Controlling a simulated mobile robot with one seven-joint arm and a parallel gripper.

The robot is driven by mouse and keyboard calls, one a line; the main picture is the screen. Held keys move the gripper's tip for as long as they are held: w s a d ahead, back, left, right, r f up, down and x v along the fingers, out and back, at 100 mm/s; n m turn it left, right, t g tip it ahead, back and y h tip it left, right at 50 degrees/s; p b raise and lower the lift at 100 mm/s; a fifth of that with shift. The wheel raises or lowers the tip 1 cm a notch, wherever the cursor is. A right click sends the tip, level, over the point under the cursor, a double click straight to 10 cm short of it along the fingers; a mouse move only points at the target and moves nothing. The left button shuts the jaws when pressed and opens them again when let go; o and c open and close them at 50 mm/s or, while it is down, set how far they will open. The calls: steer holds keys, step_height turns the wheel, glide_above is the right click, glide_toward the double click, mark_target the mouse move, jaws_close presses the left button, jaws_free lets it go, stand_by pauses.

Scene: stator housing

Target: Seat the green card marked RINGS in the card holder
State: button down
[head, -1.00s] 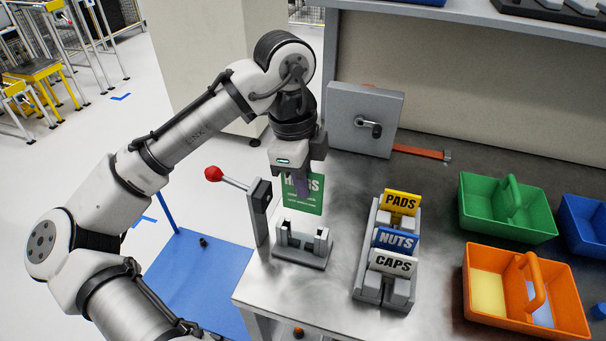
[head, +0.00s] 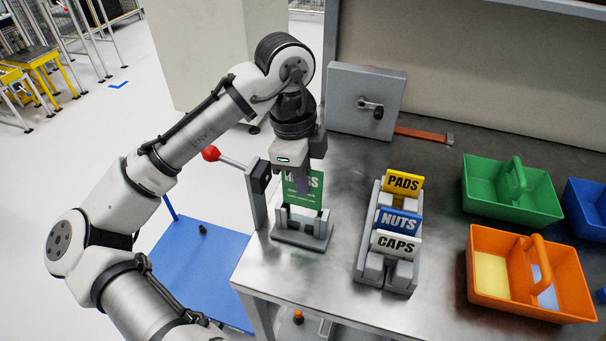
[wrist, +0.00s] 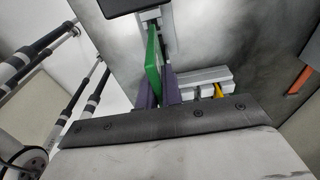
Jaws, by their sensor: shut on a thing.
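The green card (head: 314,194) hangs upright in my gripper (head: 301,188), its lettering partly covered by a finger. My gripper is shut on the card; the wrist view shows the green card (wrist: 153,58) edge-on by the purple fingers (wrist: 159,92). The grey card holder (head: 302,236) stands on the bench directly below, with two upright posts. The card's lower edge is at about the height of the post tops, between them in the head view. I cannot tell whether it has entered the slot.
A grey rack (head: 371,268) with PADS, NUTS and CAPS cards stands to the right. A lever with a red knob (head: 211,154) is close on the left. Green (head: 541,209) and orange (head: 511,306) bins are farther right. A grey box (head: 347,85) stands behind.

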mark_target(304, 206)
steer(key=shift+f+b, duration=1.9)
steer(key=shift+f, duration=1.35)
steer(key=c, duration=1.5)
jaws_free()
steer(key=shift+r+p, duration=0.3)
steer(key=shift+a+r+p, duration=0.15)
steer(key=shift+r+p, duration=0.85)
steer(key=shift+a+r+p, duration=0.1)
steer(key=shift+r+p, duration=0.85)
steer(key=shift+p, duration=0.05)
steer(key=r, duration=0.4)
steer(key=a+r, duration=0.1)
steer(key=r, duration=0.8)
steer(key=shift+w+a+r, duration=0.3)
steer(key=shift+a+r, duration=0.05)
steer(key=shift+r, duration=0.05)
